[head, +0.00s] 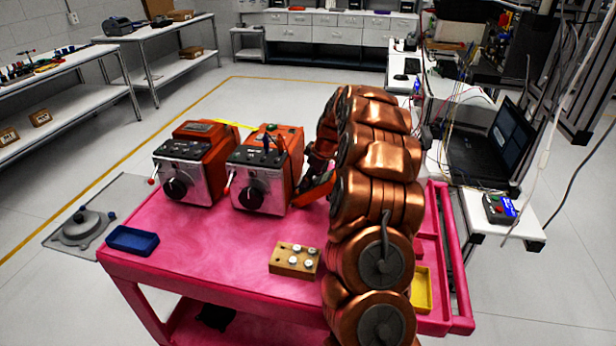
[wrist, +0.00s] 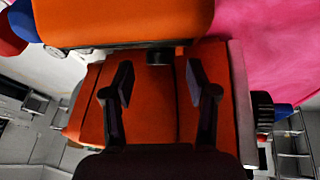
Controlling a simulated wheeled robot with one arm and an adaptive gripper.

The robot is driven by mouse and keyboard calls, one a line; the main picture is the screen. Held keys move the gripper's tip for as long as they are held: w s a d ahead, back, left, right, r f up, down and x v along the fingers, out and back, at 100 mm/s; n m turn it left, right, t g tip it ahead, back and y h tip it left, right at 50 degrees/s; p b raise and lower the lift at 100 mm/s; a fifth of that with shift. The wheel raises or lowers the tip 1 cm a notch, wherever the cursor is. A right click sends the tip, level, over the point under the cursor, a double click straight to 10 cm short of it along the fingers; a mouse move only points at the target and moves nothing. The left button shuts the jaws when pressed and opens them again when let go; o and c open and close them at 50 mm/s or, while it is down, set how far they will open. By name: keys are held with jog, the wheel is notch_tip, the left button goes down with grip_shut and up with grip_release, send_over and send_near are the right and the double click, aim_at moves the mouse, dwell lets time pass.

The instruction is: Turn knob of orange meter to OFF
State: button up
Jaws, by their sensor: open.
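Two orange meters with silver front panels stand side by side on the pink cart: a left meter (head: 205,140) and a right meter (head: 292,150). The left meter has a large black front knob (head: 175,190), and the right meter has a similar knob (head: 250,198). Their dial markings are too small to read. In the wrist view my gripper (wrist: 160,82) has its two dark fingers apart, with nothing held. An orange body (wrist: 150,120) fills the view behind them, and a ridged black knob (wrist: 262,110) shows at right. In the head view my arm largely hides the gripper.
The pink cart (head: 200,250) also bears a blue tray (head: 132,240), a wooden block with several white pegs (head: 294,261), and a yellow bin (head: 421,290). A laptop (head: 490,140) stands at right. The cart's front left is mostly clear.

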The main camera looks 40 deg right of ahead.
jog(key=shift+x, duration=1.15)
jog(key=shift+f, duration=0.1)
grip_shut()
